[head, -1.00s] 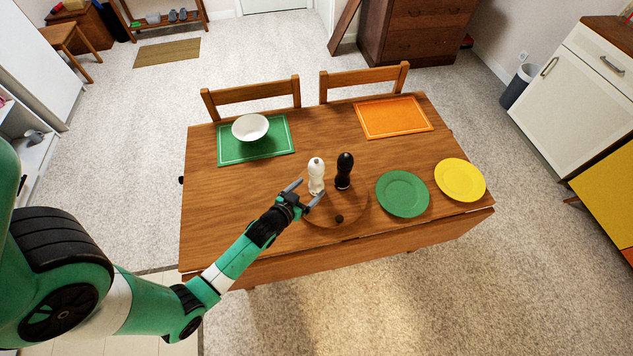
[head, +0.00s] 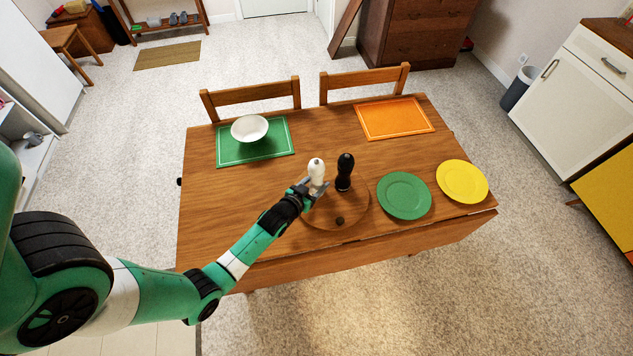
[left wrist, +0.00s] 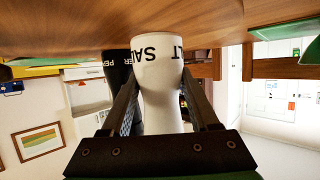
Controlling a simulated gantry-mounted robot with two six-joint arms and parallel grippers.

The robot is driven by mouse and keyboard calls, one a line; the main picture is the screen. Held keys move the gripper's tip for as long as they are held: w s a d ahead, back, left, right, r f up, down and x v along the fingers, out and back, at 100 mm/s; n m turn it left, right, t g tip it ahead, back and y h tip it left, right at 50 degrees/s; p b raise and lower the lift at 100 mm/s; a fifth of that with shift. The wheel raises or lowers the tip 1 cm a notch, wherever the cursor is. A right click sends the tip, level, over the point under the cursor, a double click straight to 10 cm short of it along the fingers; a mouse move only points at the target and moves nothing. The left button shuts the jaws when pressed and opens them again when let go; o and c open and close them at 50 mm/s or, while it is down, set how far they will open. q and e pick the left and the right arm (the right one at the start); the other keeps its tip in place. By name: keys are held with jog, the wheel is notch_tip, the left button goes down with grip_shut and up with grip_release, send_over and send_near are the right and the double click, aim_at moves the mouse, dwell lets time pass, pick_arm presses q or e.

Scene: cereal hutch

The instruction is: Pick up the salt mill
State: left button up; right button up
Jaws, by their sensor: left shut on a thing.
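The white salt mill (head: 316,171) stands upright on the round wooden board (head: 350,212) on the table. My left gripper (head: 314,188) is shut on the salt mill, with one finger on each side of it. In the left wrist view the salt mill (left wrist: 158,85), lettered "SALT", appears upside down between the two fingers (left wrist: 160,108). I cannot see any gap under the mill. My right gripper is not in view.
The black pepper mill (head: 345,172) stands just right of the salt mill. A green plate (head: 404,195) and a yellow plate (head: 462,181) lie to the right. A white bowl (head: 250,128) is on the green placemat (head: 228,155). An orange placemat (head: 394,118) is at the back right.

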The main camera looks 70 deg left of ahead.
aim_at(313, 175)
pick_arm(q)
grip_shut()
jog(key=shift+r, duration=0.1)
jog(key=shift+r+p, duration=0.4)
jog(key=shift+r, duration=0.15)
jog(key=r+p, duration=0.2)
jog(key=r, duration=0.1)
jog(key=shift+s+d, duration=0.2)
jog(key=s+r, duration=0.1)
jog(key=s+d+r+p, duration=0.1)
jog(key=r, duration=0.1)
jog(key=s+d+r+p, duration=0.1)
jog(key=shift+d+r, duration=0.25)
jog(key=shift+r, duration=0.1)
jog(key=p+v, duration=0.1)
jog(key=v, duration=0.9)
jog(key=shift+d+r, duration=0.15)
jog(key=shift+d, duration=0.35)
